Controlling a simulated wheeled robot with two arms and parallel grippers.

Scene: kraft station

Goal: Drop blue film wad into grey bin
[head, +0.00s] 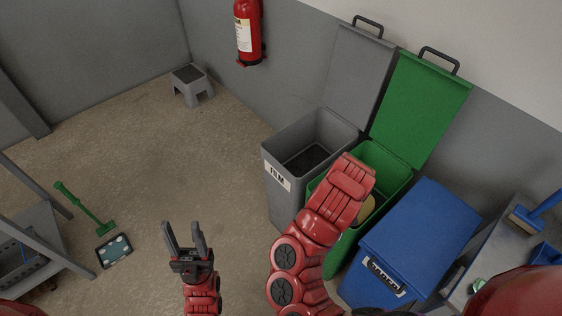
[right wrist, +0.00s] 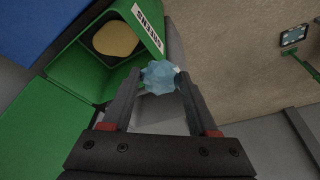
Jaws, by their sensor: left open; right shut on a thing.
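The grey bin (head: 284,203) stands by the wall with its lid up and a FILM label on its front. The pale blue film wad (right wrist: 160,75) is crumpled and sits between the fingertips of my right gripper (right wrist: 157,80), which is shut on it. In the right wrist view a grey surface shows behind the wad, beside the green bin. In the head view my right arm reaches up to the bins and hides its gripper and the wad. My left gripper (head: 188,238) is open and empty above the floor, left of the bins.
The green bin (head: 397,160), lid up, stands right of the grey bin and holds a yellowish thing (right wrist: 115,38). A blue bin (head: 415,235) with its lid shut is further right. A grey step stool (head: 191,86) and fire extinguisher (head: 248,33) are at the back.

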